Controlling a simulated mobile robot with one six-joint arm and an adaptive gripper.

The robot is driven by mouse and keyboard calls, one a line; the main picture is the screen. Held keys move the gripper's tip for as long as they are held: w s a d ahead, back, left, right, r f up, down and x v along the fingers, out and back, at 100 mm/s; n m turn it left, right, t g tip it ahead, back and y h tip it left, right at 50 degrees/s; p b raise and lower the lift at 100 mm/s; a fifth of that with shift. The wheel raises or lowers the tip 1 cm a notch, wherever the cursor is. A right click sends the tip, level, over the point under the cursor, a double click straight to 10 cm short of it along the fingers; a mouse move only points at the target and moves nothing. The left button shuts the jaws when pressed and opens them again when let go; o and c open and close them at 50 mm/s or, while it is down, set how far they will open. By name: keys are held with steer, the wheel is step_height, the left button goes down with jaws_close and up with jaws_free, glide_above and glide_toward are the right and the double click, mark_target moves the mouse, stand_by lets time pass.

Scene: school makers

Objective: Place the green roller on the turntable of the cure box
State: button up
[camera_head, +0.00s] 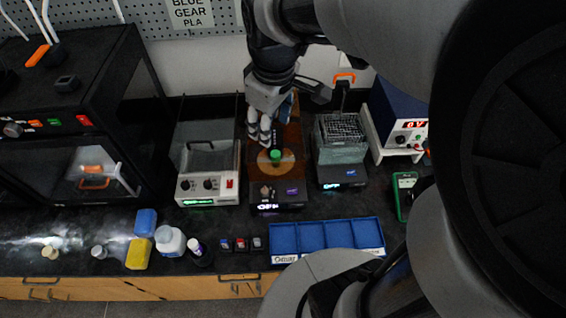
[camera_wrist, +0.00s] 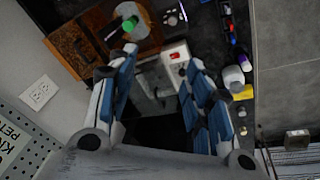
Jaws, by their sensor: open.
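The green roller (camera_head: 275,155) shows as a green cap in the head view, over the orange-brown round turntable (camera_head: 264,166) of the cure box (camera_head: 289,150). In the wrist view the green roller (camera_wrist: 129,24) has a dark shaft and lies over the turntable (camera_wrist: 151,38) of the cure box (camera_wrist: 72,48). It appears to rest there; its exact contact is hard to see. My gripper (camera_head: 260,132) is just above and left of the roller in the head view. In the wrist view my gripper (camera_wrist: 160,60) has its fingers spread with nothing between them.
A grey-topped device (camera_head: 207,188) stands left of the cure box, and a wire-basket bath (camera_head: 341,150) stands right. A blue tray (camera_head: 326,237), bottles (camera_head: 170,241) and a yellow sponge (camera_head: 138,254) are along the counter front. A black oven (camera_head: 75,110) is far left.

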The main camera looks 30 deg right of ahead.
steer(key=s+a+r+m+t, duration=0.1)
steer(key=s+m, duration=0.2)
steer(key=s, duration=0.4)
steer(key=s+a+m+t, duration=0.1)
steer(key=s+a+m, duration=0.1)
steer(key=s, duration=0.6)
steer(key=shift+s+a+r+m, duration=0.3)
steer(key=shift+r+m, duration=0.1)
steer(key=shift+m, duration=0.2)
